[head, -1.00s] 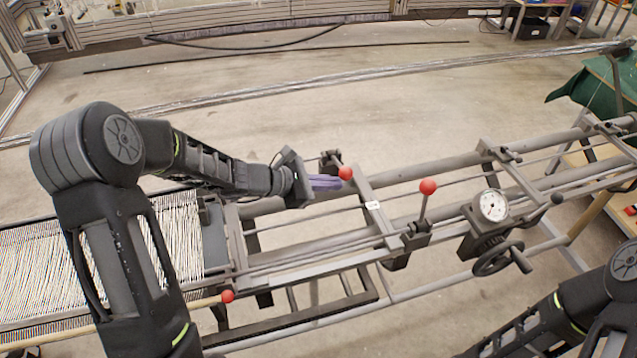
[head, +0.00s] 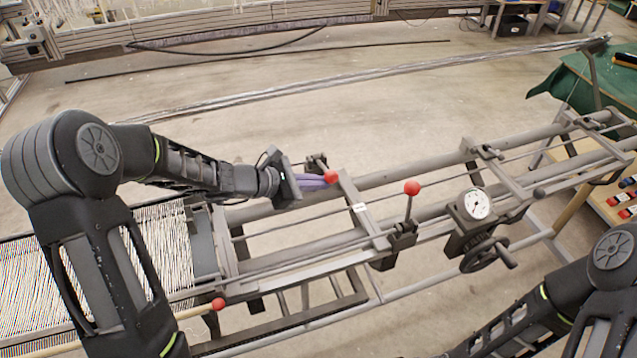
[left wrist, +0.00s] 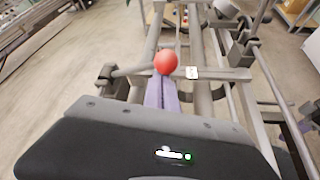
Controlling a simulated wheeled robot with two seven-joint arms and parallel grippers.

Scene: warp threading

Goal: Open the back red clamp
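The back red clamp has a red ball knob (head: 331,177) at the far side of the metal frame; the knob also shows in the left wrist view (left wrist: 166,62). My left gripper (head: 326,180) has purple fingers that lie close together, with only a thin line between them in the left wrist view (left wrist: 162,80). The fingertips are right at the knob. Whether they touch it cannot be told, and the lever under the knob is hidden. The front red clamp (head: 411,188) stands with its lever nearly upright. My right gripper is out of view.
A dial gauge (head: 477,204) and a handwheel (head: 486,254) sit right of the front clamp. Striped warp threads (head: 165,240) lie at the left beneath my left arm. Another red knob (head: 218,304) is at the near left. Long rails (head: 420,164) run along the frame.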

